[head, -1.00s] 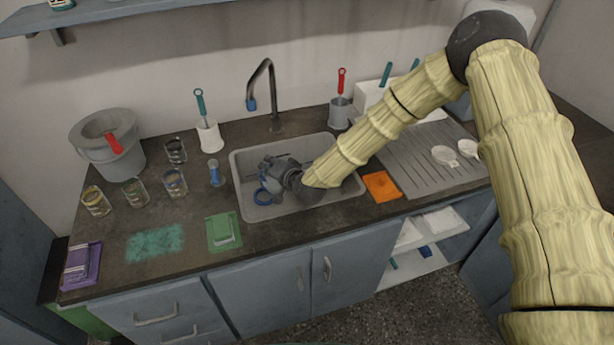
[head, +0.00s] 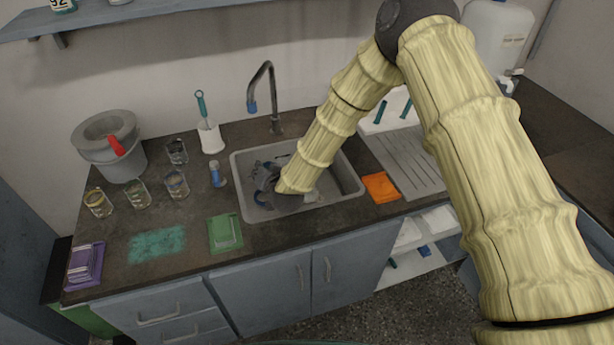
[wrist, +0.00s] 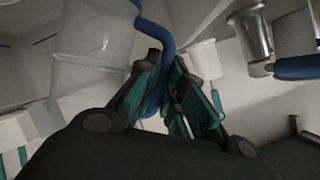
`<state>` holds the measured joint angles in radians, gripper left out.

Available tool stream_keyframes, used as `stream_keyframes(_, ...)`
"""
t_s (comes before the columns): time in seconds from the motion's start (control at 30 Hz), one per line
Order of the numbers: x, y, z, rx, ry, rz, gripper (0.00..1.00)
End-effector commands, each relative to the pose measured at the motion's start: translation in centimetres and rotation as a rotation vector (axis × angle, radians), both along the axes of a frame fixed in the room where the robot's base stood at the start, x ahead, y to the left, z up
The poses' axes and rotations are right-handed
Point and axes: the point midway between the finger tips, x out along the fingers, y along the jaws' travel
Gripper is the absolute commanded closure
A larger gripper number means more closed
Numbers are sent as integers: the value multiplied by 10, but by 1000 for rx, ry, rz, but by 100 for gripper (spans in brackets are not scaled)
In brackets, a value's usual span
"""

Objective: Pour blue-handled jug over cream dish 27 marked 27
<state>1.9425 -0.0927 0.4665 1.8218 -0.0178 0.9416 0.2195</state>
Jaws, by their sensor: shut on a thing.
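In the wrist view, my gripper (wrist: 166,72) is shut on the blue handle (wrist: 168,38) of a clear jug (wrist: 95,48). The jug body is to the left of the fingers, and its top is cut off by the frame. In the head view, my gripper (head: 268,178) is low over the sink (head: 345,205), partly behind my arm. A blue curved part (head: 262,201) shows beside it, and the jug is mostly hidden. I cannot make out a cream dish marked 27 in either current view.
A tap (head: 270,90) stands behind the sink. Several glass beakers (head: 176,184) and a grey bucket (head: 110,150) are at the left. A green cloth (head: 225,233) and an orange cloth (head: 381,187) lie by the sink. The ribbed drainboard (head: 405,165) is at right, partly behind my arm.

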Motion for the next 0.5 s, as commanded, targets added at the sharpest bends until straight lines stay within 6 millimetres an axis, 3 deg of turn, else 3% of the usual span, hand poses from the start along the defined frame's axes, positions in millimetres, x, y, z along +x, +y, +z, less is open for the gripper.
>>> stream_keyframes(0.5,-8,20,-3,-161,-69,2,100)
